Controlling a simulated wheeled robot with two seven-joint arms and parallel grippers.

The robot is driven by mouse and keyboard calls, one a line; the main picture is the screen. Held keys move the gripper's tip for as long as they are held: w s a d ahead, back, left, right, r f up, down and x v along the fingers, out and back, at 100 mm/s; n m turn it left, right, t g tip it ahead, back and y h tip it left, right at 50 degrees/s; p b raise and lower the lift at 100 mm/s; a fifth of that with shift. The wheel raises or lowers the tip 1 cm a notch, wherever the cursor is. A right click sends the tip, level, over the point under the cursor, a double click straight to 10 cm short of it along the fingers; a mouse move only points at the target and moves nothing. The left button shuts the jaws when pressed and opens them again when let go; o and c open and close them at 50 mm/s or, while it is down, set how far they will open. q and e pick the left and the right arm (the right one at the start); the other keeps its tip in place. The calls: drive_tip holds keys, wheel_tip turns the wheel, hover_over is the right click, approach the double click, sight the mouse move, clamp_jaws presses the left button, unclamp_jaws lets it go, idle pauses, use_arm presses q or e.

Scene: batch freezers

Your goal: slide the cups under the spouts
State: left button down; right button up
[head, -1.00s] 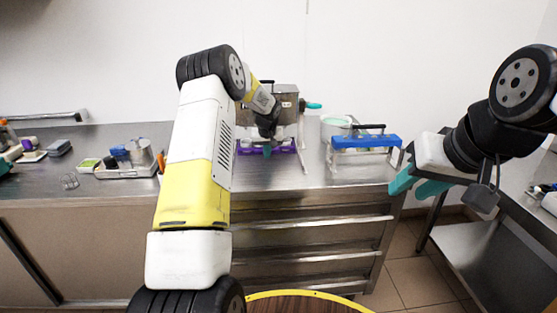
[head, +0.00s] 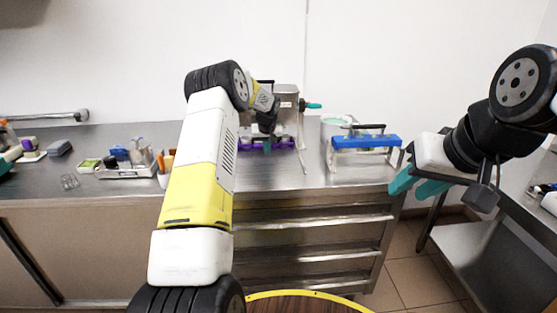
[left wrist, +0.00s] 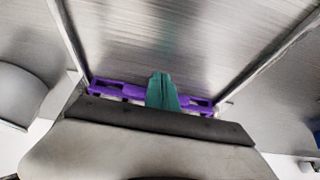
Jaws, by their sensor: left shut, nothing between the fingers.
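A steel machine (head: 287,100) stands on the counter in the head view, with a purple rack (head: 288,145) low at its front. A second stand with a blue top (head: 366,141) is to its right. My left gripper (head: 267,147) is at the purple rack, fingers shut and empty. In the left wrist view its teal fingers (left wrist: 160,90) are together and overlap the purple rack (left wrist: 105,88); contact cannot be told. Cups and spouts are too small or hidden to tell apart. My right gripper (head: 416,187) is open and empty, beyond the counter's right end.
A tray (head: 125,171) with bottles, a holder (head: 163,180) and a wire whisk (head: 70,182) are on the counter at left. Thin metal legs flank the rack in the wrist view. The steel counter (head: 320,178) is bare in front of the stands.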

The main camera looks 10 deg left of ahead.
use_arm(q)
drive_tip(key=shift+s, duration=0.1)
drive_tip(key=shift+s+d, duration=0.2)
drive_tip(key=shift+s, duration=0.25)
drive_tip(key=shift+s+v, duration=0.2)
drive_tip(key=shift+v, duration=2.75)
